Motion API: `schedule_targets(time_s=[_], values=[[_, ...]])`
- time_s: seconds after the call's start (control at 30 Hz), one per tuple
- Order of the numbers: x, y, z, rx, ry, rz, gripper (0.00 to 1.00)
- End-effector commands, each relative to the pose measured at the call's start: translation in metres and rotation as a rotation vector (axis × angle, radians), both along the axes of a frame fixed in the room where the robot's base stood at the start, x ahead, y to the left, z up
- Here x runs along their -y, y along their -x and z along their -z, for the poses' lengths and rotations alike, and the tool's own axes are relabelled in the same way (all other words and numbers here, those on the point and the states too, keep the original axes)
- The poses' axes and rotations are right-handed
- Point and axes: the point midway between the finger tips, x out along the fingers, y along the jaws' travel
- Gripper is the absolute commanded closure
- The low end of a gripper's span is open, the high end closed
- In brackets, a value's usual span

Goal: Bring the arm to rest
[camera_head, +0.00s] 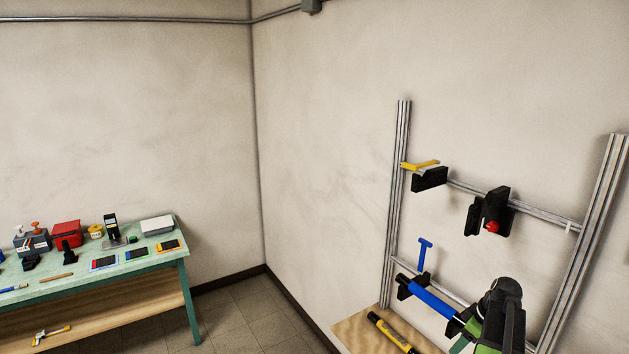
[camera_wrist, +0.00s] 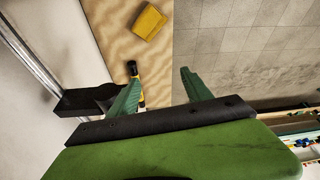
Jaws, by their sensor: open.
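My gripper (camera_wrist: 158,84) is open and empty, with its two green fingers spread apart in the wrist view. In the head view, my dark and green arm end (camera_head: 490,325) is at the lower right, in front of the metal frame (camera_head: 396,200). Its fingers are partly cut off by the bottom edge there. A blue cylinder (camera_head: 432,302) sits in a black bracket (camera_head: 405,286) on the lower rail, and its right end reaches close to my arm in the picture. I cannot tell whether they touch.
A black bracket (camera_wrist: 85,101) is close to my left finger in the wrist view. Below are a wooden board (camera_wrist: 105,25), a yellow-black tube (camera_wrist: 137,85) and a yellow block (camera_wrist: 149,22). A green-topped workbench (camera_head: 150,235) with several items stands at the left; floor (camera_head: 235,315) is clear between.

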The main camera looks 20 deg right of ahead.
Motion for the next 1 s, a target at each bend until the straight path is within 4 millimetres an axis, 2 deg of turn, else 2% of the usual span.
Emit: schedule_targets(time_s=[0.03,0.17,0.27,0.37,0.4,0.47,0.5,0.6,0.73,0.8,0.83,0.9,1.0], values=[[-0.016,-0.014,0.013,0.000,0.000,-0.033,0.42],[-0.064,-0.050,0.033,-0.003,0.003,-0.123,0.42],[-0.118,-0.080,0.056,-0.010,0.009,-0.219,0.42],[-0.193,-0.108,0.087,-0.028,0.018,-0.328,0.42],[-0.225,-0.116,0.100,-0.041,0.021,-0.362,0.42],[-0.273,-0.125,0.117,-0.060,0.023,-0.398,0.42],[-0.303,-0.127,0.128,-0.076,0.027,-0.413,0.42],[-0.369,-0.126,0.151,-0.116,0.034,-0.419,0.42],[-0.438,-0.113,0.177,-0.165,0.049,-0.375,0.42],[-0.469,-0.101,0.191,-0.194,0.061,-0.316,0.42],[-0.481,-0.094,0.196,-0.209,0.067,-0.277,0.42],[-0.493,-0.081,0.199,-0.237,0.077,-0.157,0.42],[-0.484,-0.068,0.194,-0.265,0.083,0.046,0.42]])
